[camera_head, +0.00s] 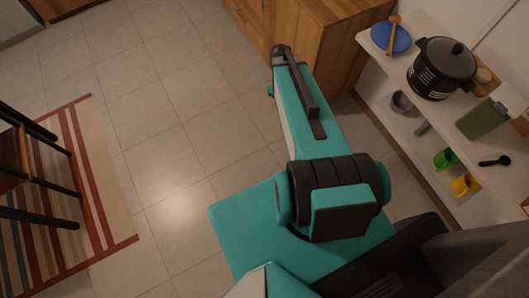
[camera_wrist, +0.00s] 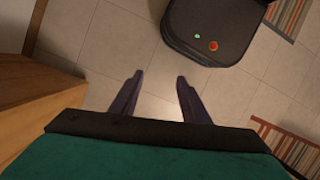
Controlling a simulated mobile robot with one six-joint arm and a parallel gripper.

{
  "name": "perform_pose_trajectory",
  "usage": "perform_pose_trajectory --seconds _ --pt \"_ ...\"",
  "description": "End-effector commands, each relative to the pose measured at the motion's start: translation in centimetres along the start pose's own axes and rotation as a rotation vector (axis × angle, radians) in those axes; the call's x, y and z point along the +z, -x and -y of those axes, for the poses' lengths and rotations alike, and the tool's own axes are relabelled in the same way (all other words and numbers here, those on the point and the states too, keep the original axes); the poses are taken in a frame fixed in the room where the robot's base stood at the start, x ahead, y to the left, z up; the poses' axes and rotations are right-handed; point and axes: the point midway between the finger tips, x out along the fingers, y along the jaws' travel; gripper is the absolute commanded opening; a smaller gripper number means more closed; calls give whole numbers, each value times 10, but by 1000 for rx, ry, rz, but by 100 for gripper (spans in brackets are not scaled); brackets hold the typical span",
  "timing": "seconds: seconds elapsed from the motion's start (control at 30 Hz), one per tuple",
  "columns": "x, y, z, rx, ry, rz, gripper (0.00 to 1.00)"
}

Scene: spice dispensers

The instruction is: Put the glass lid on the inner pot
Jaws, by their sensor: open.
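A black pot (camera_head: 436,78) with white markings stands on the white shelf at the right in the head view. A dark lid with a knob (camera_head: 457,49) appears to rest on top of it; I cannot tell from here if it is glass. An inner pot cannot be made out, nor whether it is inside the black pot. My gripper (camera_wrist: 159,85) is open and empty in the wrist view, pointing down over bare floor, with no pot or lid near it. My gripper's fingers cannot be made out in the head view.
A blue plate (camera_head: 389,39) with a wooden spoon (camera_head: 393,33) lies left of the pot. A green-faced object (camera_head: 478,119) stands to its right. Green (camera_head: 445,159) and yellow (camera_head: 466,186) cups sit lower. A wooden cabinet (camera_head: 318,40) stands behind my arm.

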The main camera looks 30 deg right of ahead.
Motion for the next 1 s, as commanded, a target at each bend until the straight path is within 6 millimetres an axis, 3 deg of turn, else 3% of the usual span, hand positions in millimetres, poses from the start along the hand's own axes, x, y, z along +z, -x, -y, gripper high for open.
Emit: perform_pose_trajectory --seconds 0.03,0.27,0.6,0.73,1.0 --pt "0 -13 20 -10 -13 12 42" --pt "2 -64 92 -40 -109 56 42" --pt "34 -130 184 -55 -261 140 42" --pt "47 -145 204 -53 -305 164 42" --pt "54 -154 213 -51 -335 175 42"
